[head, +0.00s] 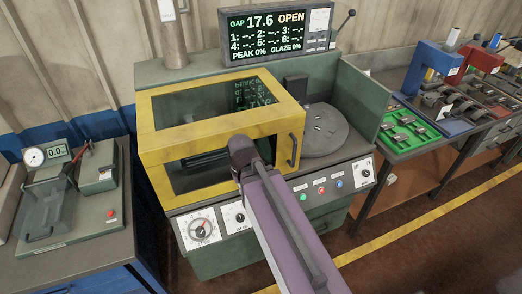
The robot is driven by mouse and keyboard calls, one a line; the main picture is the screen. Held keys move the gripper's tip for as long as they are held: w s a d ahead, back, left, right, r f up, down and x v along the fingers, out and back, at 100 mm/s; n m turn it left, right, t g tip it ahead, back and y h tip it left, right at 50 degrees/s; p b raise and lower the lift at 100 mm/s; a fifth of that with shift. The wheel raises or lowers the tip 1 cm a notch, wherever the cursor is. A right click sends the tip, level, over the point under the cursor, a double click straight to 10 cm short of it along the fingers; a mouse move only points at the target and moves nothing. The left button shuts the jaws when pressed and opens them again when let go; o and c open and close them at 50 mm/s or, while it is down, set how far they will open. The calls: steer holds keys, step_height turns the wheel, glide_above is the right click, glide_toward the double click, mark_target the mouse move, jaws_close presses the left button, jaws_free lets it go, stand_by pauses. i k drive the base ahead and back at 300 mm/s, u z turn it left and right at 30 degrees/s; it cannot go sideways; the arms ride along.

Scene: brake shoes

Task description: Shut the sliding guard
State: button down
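The sliding guard (222,132) is a yellow-framed box with clear panels. It stands over the left part of the green machine (222,262), and a dark handle (293,150) is on its right end. To its right, a round grey plate (324,130) lies uncovered. The machine's display (278,34) reads "OPEN" and "GAP 17.6". My purple arm reaches up from the bottom, and its dark joint overlaps the guard's lower front in the picture. I see no gripper fingers; the arm may hide them. Contact with the guard or handle cannot be told.
Dials and buttons (322,190) line the machine's front. A side panel (362,100) bounds the plate on the right. A bench with a gauge (34,157) stands left. A table with a green tray (410,130) and presses stands right. A yellow line (430,222) crosses the open floor.

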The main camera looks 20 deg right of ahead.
mark_target(286, 119)
steer(key=u, duration=0.4)
steer(key=k, duration=1.45)
steer(key=z, duration=0.3)
steer(key=i, duration=1)
